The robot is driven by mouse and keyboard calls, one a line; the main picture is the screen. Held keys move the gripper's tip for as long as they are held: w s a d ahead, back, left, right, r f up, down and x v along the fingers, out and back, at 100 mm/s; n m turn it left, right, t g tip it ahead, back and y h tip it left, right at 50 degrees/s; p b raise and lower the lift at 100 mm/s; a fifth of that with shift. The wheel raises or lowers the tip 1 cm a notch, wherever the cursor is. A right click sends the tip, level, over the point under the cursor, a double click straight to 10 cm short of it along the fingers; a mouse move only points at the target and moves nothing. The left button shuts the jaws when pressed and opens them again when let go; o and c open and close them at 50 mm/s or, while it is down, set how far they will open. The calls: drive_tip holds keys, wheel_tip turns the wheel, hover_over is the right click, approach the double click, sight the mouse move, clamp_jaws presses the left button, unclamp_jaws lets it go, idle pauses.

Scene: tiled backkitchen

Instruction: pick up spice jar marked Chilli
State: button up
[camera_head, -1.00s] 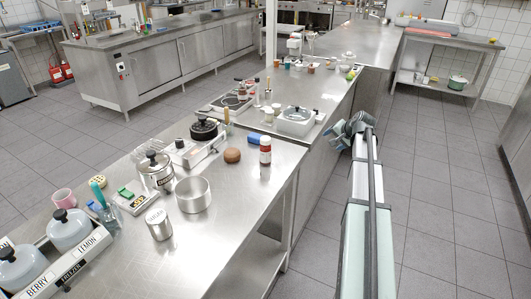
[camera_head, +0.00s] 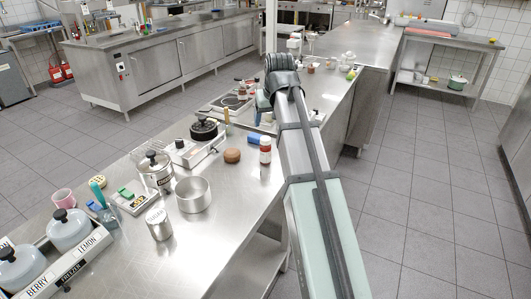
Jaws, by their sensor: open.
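A metal shaker (camera_head: 158,224) with lettering I cannot make out stands at the front of the counter. My arm reaches up from the bottom right, and its dark bent joint is above and right of the red-brown jar. Nothing touches the jar.
A brown round object (camera_head: 232,156) and a blue item (camera_head: 254,138) are close to the jar. A steel pot (camera_head: 193,196), a lidded pot (camera_head: 157,171) and a black-lidded pan (camera_head: 205,130) stand to the left. Bare counter lies in front of the jar.

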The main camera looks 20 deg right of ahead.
sight(266, 138)
drive_tip(key=shift+x, duration=6.75)
drive_tip(key=shift+a, duration=0.1)
drive_tip(key=shift+c, duration=0.3)
drive_tip(key=c, duration=1.2)
drive_tip(key=shift+o, duration=0.2)
drive_tip(key=shift+r, duration=0.1)
